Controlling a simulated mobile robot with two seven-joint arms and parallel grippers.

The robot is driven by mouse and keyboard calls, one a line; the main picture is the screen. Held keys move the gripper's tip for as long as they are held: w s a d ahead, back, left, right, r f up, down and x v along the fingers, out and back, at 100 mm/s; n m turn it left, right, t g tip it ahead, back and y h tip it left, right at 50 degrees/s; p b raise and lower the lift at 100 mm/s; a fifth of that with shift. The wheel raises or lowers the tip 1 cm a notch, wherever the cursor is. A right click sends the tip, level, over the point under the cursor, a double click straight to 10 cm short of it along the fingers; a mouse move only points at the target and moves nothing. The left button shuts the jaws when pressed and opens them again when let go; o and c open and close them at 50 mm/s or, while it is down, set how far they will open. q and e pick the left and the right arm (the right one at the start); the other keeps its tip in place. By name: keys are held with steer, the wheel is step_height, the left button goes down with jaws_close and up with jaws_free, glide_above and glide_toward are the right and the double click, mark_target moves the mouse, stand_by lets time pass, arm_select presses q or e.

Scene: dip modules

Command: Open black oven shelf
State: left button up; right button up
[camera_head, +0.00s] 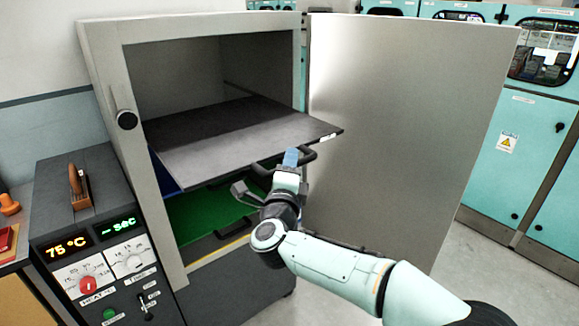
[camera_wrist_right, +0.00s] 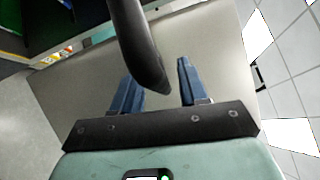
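The black oven shelf (camera_head: 235,135) is a flat dark plate that sticks out of the open oven's front, with its front edge beyond the frame. Its dark handle (camera_head: 308,156) is on the front edge; in the right wrist view the handle (camera_wrist_right: 140,50) is a curved bar. My right gripper (camera_head: 291,158) is at the handle. In the right wrist view its two blue fingers (camera_wrist_right: 158,85) are apart, and the bar's end appears between them. I cannot tell whether they touch it. My left gripper is not in view.
The oven door (camera_head: 400,120) stands wide open on the right. A green lower shelf (camera_head: 205,215) is under the black one. A control panel (camera_head: 95,265) with displays and knobs stands at the left. Teal cabinets (camera_head: 525,150) stand behind, with clear floor before them.

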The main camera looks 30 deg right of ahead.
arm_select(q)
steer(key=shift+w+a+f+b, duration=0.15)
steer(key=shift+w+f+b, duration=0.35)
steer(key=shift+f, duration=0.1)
arm_select(e)
steer(key=v, duration=1.3)
steer(key=shift+s+a, duration=0.15)
